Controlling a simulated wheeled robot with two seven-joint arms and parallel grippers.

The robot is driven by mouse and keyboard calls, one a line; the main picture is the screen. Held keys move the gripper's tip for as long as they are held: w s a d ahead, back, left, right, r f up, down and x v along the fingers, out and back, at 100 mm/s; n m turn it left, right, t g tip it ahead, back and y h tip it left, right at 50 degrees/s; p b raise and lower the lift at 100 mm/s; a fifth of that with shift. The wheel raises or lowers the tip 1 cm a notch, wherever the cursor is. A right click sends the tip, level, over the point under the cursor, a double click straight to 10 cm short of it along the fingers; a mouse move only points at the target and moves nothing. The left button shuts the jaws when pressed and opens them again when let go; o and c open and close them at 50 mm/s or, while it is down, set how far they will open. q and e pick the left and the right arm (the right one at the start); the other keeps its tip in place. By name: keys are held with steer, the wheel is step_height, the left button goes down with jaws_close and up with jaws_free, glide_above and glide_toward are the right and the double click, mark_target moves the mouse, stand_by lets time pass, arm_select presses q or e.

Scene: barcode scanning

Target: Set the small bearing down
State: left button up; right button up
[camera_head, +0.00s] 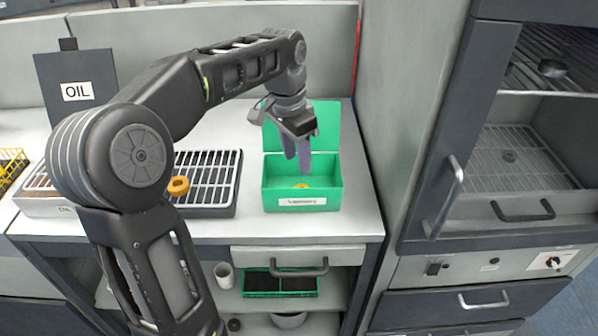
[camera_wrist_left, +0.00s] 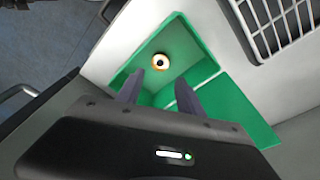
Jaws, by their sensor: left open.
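The small bearing (camera_wrist_left: 160,61), a round pale-orange ring with a dark centre, lies on the floor of the green box (camera_wrist_left: 134,64). In the head view only a bit of orange of the bearing (camera_head: 301,186) shows inside the green box (camera_head: 282,197), below my left gripper's fingers. My left gripper (camera_head: 298,168) is open and points down into the box. In the left wrist view its two fingers (camera_wrist_left: 160,88) are apart, with the bearing beyond their tips and nothing between them. My right gripper is not in view.
An orange ring (camera_head: 178,186) sits on a dark slatted rack (camera_head: 207,178) left of the box. The box's lid (camera_head: 327,122) stands open behind it. A tall cabinet (camera_head: 440,130) rises at the right. A drawer handle (camera_head: 298,271) juts below the counter.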

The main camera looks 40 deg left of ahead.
arm_select(q)
step_height(320, 180, up, 3)
steer(key=shift+s+f, duration=0.15)
steer(key=shift+f, duration=0.1)
stand_by(0.6)
